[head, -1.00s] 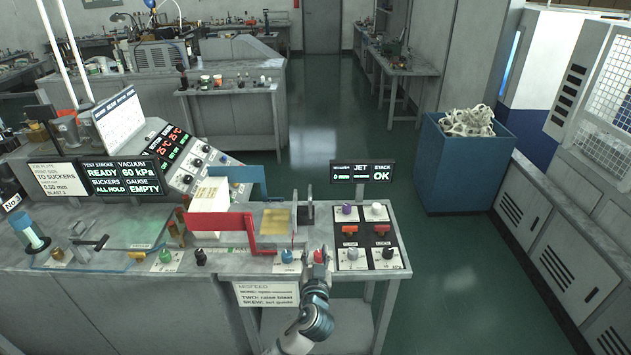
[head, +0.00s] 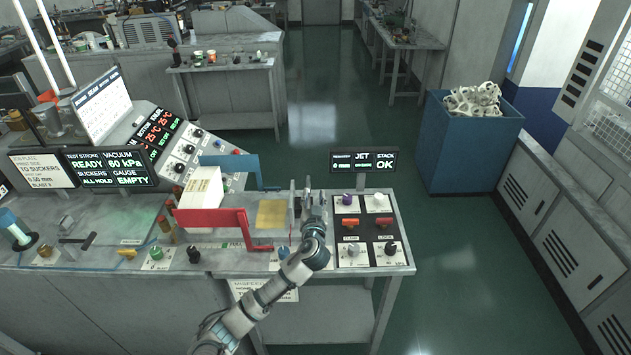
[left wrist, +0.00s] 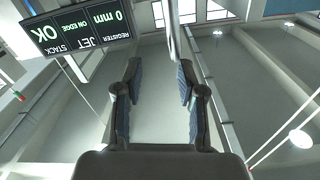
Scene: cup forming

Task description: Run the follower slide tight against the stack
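The stack (head: 203,187) is a white block of sheets between the red guide (head: 212,217) and the blue guide (head: 232,162). A tan plate (head: 271,213) lies to its right. A thin upright plate (head: 292,203), which looks like the follower slide, stands right of the tan plate, well apart from the stack. My left gripper (head: 308,193) is beside it on the right; in the left wrist view its fingers (left wrist: 157,100) are apart with nothing clearly between them. A thin upright edge (left wrist: 172,35) shows beyond the fingertips there. Contact cannot be told. My right gripper is out of view.
A knob and switch panel (head: 366,229) lies right of my left gripper. The jet and stack display (head: 363,161) stands behind it and reads OK; it also shows upside down in the left wrist view (left wrist: 78,31). A blue bin (head: 468,145) stands on the floor at right.

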